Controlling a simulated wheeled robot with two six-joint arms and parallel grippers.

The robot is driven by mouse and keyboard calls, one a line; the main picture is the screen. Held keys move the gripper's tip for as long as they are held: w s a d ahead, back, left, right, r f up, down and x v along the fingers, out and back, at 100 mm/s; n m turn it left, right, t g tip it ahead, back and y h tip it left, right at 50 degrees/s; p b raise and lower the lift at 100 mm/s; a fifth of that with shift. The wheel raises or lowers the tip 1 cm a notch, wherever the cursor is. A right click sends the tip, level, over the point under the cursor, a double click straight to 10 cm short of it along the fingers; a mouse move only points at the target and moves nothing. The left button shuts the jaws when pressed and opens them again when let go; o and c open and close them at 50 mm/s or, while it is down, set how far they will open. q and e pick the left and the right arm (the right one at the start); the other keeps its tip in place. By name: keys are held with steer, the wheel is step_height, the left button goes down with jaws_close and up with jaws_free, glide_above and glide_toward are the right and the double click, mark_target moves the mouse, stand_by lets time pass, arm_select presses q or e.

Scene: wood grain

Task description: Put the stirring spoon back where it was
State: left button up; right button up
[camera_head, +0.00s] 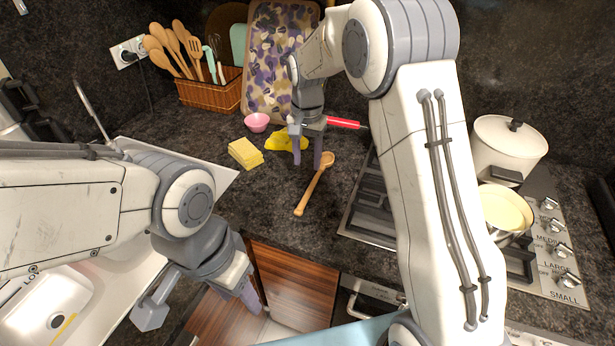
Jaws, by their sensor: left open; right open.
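A wooden stirring spoon (312,190) lies on the dark stone counter, its bowl pointing away and its handle end toward me. My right gripper (307,165) is open, with its fingers pointing down beside the spoon's bowl, which shows just right of the fingers. I cannot tell whether they touch. A wicker basket (207,93) at the back left holds several wooden utensils. My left gripper (203,306) is open and empty at the lower left, in front of the counter by the sink.
Yellow sponges (244,153), a yellow cloth (281,141), a pink bowl (257,122) and a red-handled utensil (343,123) lie near the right gripper. A patterned board (268,65) leans behind. The stove (362,217) holds a white pot (506,148) and a pan (507,210).

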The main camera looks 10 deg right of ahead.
steer(key=s+a+r+n, duration=0.3)
steer(key=s+a+n, duration=0.15)
steer(key=s, duration=0.35)
steer(key=s+a+r+n, duration=0.3)
steer(key=s+a, duration=0.2)
steer(key=s, duration=0.4)
steer(key=s+d+f+n+y, duration=0.1)
steer(key=s+n, duration=0.5)
steer(key=s, duration=1)
steer(key=shift+s+d+n, duration=0.15)
steer(key=shift+d+n, duration=0.2)
arm_select(q)
steer(key=shift+d, duration=0.1)
arm_select(e)
steer(key=shift+f, duration=0.1)
